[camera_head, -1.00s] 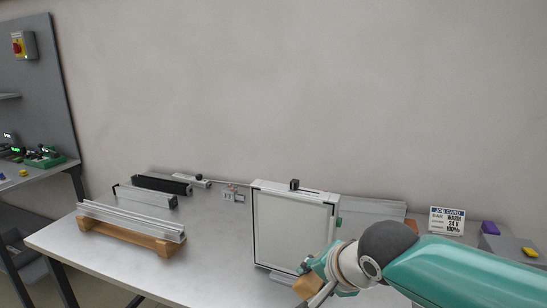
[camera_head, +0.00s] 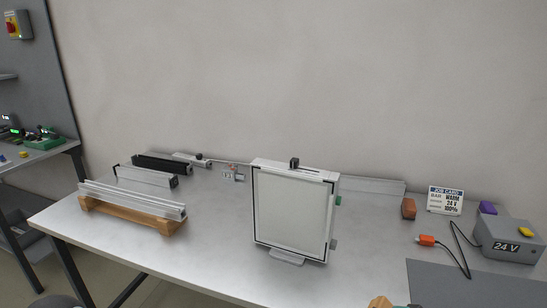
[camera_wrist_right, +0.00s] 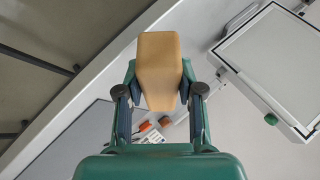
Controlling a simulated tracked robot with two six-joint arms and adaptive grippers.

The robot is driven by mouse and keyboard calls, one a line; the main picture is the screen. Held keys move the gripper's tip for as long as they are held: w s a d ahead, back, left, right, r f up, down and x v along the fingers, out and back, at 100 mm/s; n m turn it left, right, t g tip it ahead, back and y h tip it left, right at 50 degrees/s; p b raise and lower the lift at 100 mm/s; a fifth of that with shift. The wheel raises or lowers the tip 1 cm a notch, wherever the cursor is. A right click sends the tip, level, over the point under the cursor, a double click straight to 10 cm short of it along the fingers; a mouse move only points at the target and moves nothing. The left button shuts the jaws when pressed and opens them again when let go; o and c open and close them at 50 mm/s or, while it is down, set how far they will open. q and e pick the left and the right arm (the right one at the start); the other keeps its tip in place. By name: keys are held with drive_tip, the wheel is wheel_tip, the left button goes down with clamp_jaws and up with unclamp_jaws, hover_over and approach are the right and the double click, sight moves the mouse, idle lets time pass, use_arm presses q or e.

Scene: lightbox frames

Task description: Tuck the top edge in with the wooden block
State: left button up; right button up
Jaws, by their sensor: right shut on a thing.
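The lightbox frame (camera_head: 293,214) stands upright on the table in the head view, with a pale panel, dark lines around it and a white top edge (camera_head: 270,165). A small black piece (camera_head: 294,162) sits on that edge. In the right wrist view, my right gripper (camera_wrist_right: 159,88) is shut on the wooden block (camera_wrist_right: 159,60). The block also shows at the bottom edge of the head view (camera_head: 379,302), below and right of the frame and apart from it. Part of the frame shows at the right of the wrist view (camera_wrist_right: 275,60). My left gripper is not in view.
Metal bars (camera_head: 130,200) lie on a wooden rest (camera_head: 150,221) at the left. A reddish-brown block (camera_head: 409,208), a job card (camera_head: 445,200) and a grey 24 V box (camera_head: 508,240) with an orange-ended cable are at the right.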

drive_tip(key=shift+a, duration=0.45)
drive_tip(key=shift+w+a+r, duration=0.15)
drive_tip(key=shift+a+r, duration=0.1)
drive_tip(key=shift+a, duration=0.25)
use_arm(q)
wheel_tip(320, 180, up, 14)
drive_tip(key=p, duration=1.3)
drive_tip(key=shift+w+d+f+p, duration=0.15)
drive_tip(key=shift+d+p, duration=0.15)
drive_tip(key=shift+p, duration=0.05)
use_arm(e)
wheel_tip(320, 180, up, 14)
drive_tip(key=d, duration=0.1)
drive_tip(key=shift+s+d, duration=0.25)
drive_tip(key=shift+s, duration=0.05)
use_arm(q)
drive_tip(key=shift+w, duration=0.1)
use_arm(e)
drive_tip(key=shift+w+r, duration=0.1)
drive_tip(key=shift+r, duration=0.05)
